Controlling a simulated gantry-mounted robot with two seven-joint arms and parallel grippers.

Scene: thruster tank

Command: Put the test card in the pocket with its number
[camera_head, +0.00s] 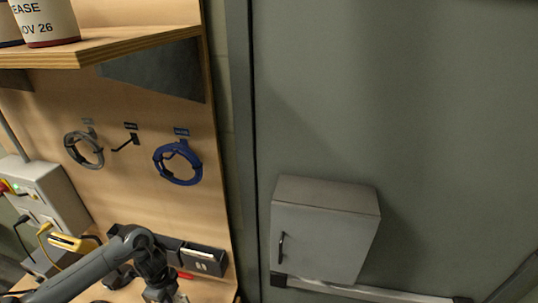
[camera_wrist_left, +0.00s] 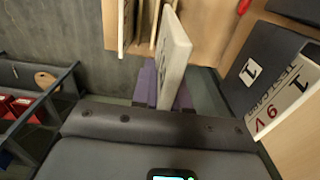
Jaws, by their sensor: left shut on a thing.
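My left gripper (camera_head: 163,293) is low in the head view, at the bottom edge, left of and below the dark pockets (camera_head: 170,245) on the wooden board. In the left wrist view the purple finger pads (camera_wrist_left: 150,84) are shut on a pale, card-like slab seen nearly edge-on, which I take as the test card (camera_wrist_left: 174,52). No number can be read on it. A dark pocket labelled 1 (camera_wrist_left: 238,92) is at right, apart from the held card. A printed card reading TEST CARD, 1 and 6 V (camera_wrist_left: 285,98) is at that pocket. My right gripper is out of view.
A grey coil (camera_head: 84,150) and a blue coil (camera_head: 178,163) hang above on the board. A shelf (camera_head: 110,45) juts out at top left. A grey box with cables (camera_head: 45,185) and a yellow tool (camera_head: 66,242) are at left. A grey cabinet (camera_head: 322,235) stands right.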

